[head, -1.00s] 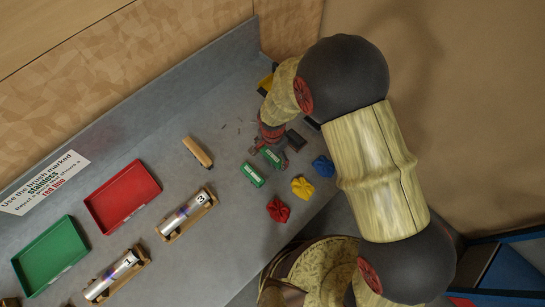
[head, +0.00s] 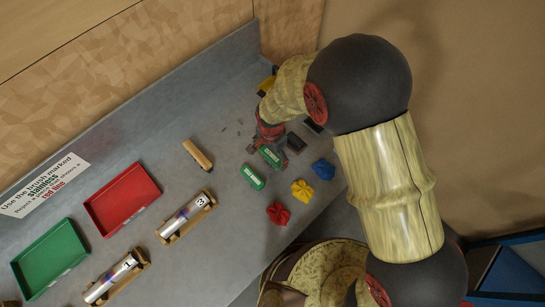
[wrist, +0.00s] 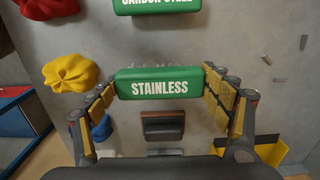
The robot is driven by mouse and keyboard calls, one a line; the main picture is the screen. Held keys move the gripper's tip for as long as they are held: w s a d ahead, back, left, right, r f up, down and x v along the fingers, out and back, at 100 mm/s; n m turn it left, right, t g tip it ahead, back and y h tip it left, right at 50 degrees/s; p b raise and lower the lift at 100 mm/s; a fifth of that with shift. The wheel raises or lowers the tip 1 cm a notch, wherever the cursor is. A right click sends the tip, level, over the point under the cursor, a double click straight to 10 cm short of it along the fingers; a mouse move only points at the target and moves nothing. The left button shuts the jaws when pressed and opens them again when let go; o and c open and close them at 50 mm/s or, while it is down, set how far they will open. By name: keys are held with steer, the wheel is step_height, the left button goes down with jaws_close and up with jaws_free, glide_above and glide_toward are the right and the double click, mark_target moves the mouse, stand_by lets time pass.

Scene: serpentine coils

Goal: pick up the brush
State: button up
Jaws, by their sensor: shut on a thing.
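The brush marked STAINLESS (wrist: 160,84) is a green block with white lettering, seen between my fingers in the wrist view. It also shows under my gripper (head: 271,147) in the head view (head: 270,157). My gripper is shut on it, with yellow ribbed pads at its two ends.
Red (head: 278,213), yellow (head: 302,190) and blue (head: 323,169) cloths lie near the bench edge. A dark wood-edged block (wrist: 162,127) and a yellow bin (wrist: 275,150) are close. A wooden brush (head: 197,154), trays and cylinders on cradles stand left. Bench left of my gripper is fairly clear.

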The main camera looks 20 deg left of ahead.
steer(key=s+a+r, duration=0.1)
steer(key=s+r, duration=0.8)
steer(key=s, duration=0.4)
steer(key=shift+s+a, duration=0.2)
steer(key=shift+a, duration=0.15)
steer(key=o, duration=0.6)
steer(key=shift+w+r, duration=0.1)
steer(key=shift+r, duration=0.05)
steer(key=c, duration=0.4)
